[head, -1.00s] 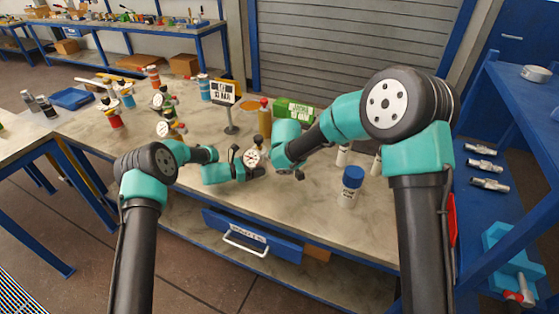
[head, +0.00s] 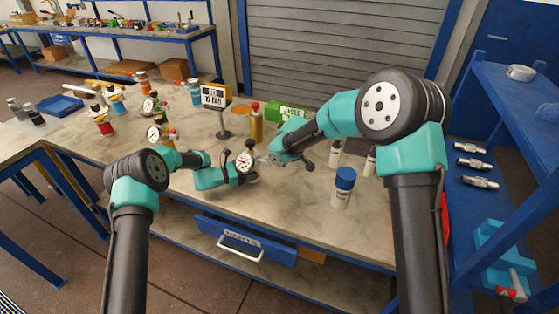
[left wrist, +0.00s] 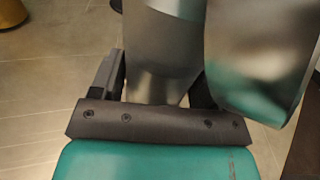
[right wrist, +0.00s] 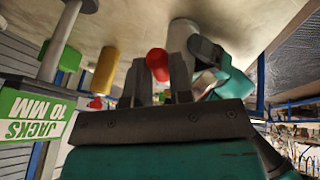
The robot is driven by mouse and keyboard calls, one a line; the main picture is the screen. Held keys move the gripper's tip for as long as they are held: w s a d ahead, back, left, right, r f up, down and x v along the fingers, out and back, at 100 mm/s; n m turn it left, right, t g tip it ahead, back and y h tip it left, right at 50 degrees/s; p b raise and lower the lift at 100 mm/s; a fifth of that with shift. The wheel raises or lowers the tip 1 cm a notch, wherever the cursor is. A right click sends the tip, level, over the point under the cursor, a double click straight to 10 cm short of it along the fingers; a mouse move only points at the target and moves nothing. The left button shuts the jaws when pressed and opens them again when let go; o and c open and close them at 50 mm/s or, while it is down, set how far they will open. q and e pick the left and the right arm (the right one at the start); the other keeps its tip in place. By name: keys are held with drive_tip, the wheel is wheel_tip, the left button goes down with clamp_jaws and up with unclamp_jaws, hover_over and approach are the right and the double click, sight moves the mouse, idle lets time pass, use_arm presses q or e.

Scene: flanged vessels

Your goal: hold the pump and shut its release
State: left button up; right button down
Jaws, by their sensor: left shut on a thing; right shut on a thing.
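The pump shows in the head view as a dial gauge (head: 244,161) with a white face, standing on the bench. In the left wrist view its grey metal body (left wrist: 162,45) runs up between the fingers of my left gripper (left wrist: 162,88), which is shut on it. My right gripper (right wrist: 161,82) reaches the pump from the right. In the right wrist view its fingers are shut on a red knob (right wrist: 157,63), which appears to be the release, beside the grey body (right wrist: 183,32). The fingers partly hide the knob, so its setting cannot be told.
A yellow bottle with a red cap (head: 256,126) and a green box (head: 288,112) stand behind the pump. A sign on a stand (head: 215,97) and several other gauged pumps are to the left. A blue-capped bottle (head: 343,188) stands right. The bench front is clear.

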drive_tip(key=shift+w+d+n, duration=0.15)
drive_tip(key=shift+n, duration=0.25)
idle(0.3)
drive_tip(key=c, duration=1)
unclamp_jaws()
drive_tip(key=shift+r, duration=0.1)
drive_tip(key=v, duration=1.2)
drive_tip(key=shift+d, duration=0.2)
drive_tip(key=shift+w, duration=0.1)
